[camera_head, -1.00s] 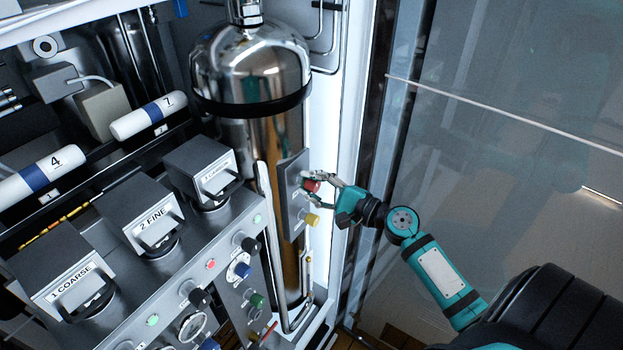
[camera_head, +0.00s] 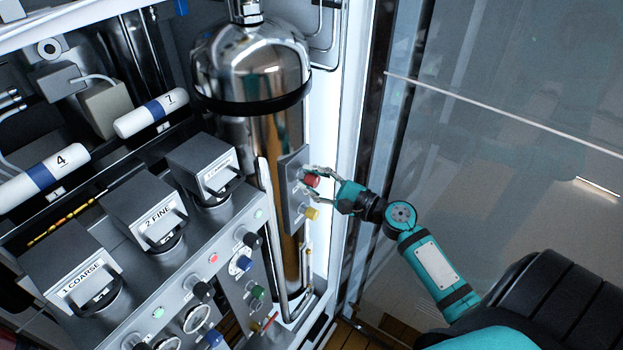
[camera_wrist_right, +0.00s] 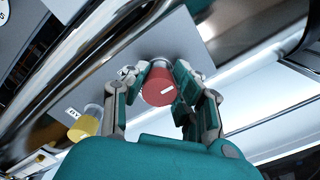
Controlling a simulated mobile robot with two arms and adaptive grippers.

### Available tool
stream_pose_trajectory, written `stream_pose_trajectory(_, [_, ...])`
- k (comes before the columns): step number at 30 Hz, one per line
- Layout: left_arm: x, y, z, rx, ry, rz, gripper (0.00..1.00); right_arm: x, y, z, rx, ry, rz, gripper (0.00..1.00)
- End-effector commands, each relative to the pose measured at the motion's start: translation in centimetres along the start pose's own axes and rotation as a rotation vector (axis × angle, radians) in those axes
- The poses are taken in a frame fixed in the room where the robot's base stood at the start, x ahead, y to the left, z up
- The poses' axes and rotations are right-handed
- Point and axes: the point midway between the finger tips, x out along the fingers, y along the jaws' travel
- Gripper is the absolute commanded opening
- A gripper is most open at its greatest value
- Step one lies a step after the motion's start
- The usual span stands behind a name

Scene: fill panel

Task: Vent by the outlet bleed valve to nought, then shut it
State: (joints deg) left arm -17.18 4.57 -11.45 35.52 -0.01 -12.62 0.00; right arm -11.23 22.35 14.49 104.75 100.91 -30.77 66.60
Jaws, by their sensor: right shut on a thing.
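A red knob (camera_head: 311,180) sits on a small grey plate (camera_head: 292,205) beside the tall shiny cylinder. My right gripper (camera_head: 314,176) has its fingers on both sides of the red knob. I cannot read which knob is the outlet bleed valve. My left gripper is not in view.
The chrome cylinder (camera_head: 262,70) stands just left of the plate. A sloped panel with several knobs and gauges (camera_head: 197,319) and labelled boxes (camera_head: 145,212) fills the left. A white frame post (camera_head: 345,130) stands close to the right arm.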

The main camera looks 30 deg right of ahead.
Motion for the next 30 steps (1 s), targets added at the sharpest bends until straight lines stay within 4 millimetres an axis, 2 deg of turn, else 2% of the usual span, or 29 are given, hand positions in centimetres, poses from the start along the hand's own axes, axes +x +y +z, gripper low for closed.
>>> stream_pose_trajectory(2, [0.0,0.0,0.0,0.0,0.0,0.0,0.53,-0.1,0.2,-0.2,0.004,0.003,0.004,0.0])
stream_pose_trajectory(3, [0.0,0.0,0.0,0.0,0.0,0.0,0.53,-0.1,0.2,-0.2,0.004,0.003,0.004,0.28])
stream_pose_trajectory(9, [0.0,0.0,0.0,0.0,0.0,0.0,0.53,0.0,0.1,-0.1,0.002,0.002,0.003,0.52])
stream_pose_trajectory(17, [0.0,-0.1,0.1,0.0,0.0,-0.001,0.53,-0.1,0.1,-0.1,0.0,0.001,0.001,0.52])
stream_pose_trajectory(20, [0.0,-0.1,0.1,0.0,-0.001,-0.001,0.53,-0.7,0.1,-0.1,0.001,0.001,0.001,0.52])
stream_pose_trajectory(23, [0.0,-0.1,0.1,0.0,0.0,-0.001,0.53,-2.2,0.1,-0.1,0.002,0.004,0.002,0.52])
stream_pose_trajectory(30, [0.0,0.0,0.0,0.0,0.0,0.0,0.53,-7.4,0.2,-0.2,0.003,0.005,0.001,0.52])
